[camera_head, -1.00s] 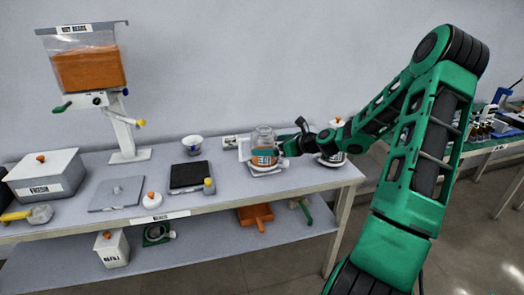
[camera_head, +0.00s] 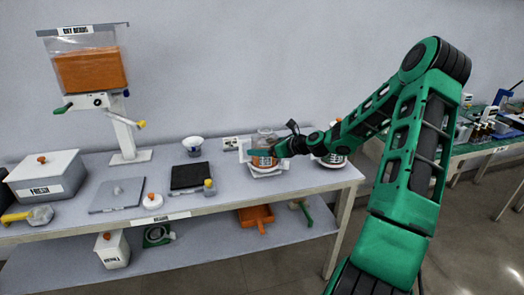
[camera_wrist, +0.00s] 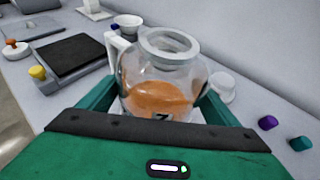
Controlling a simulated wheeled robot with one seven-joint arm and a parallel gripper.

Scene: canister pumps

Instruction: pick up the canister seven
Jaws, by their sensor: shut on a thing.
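The canister seven is a clear glass jar (camera_head: 265,143) with orange contents, a pale ring lid and a pale handle on its left side. In the wrist view it (camera_wrist: 160,97) shows part of a dark "7" low on its front, cut off by my gripper's body. My gripper (camera_wrist: 155,108) is shut on the canister, with one green finger on each side of it. In the head view my gripper (camera_head: 279,149) meets the jar from the right. The jar is over a white tray or scale (camera_head: 268,173); I cannot tell whether its base touches it.
A second canister (camera_head: 333,159) stands to the right, partly behind my arm. A white bowl (camera_head: 193,144), a black pad (camera_head: 189,176) and an orange-knobbed lid (camera_head: 152,201) are to the left. A bead dispenser (camera_head: 90,70) stands at the back left. The wall is close behind.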

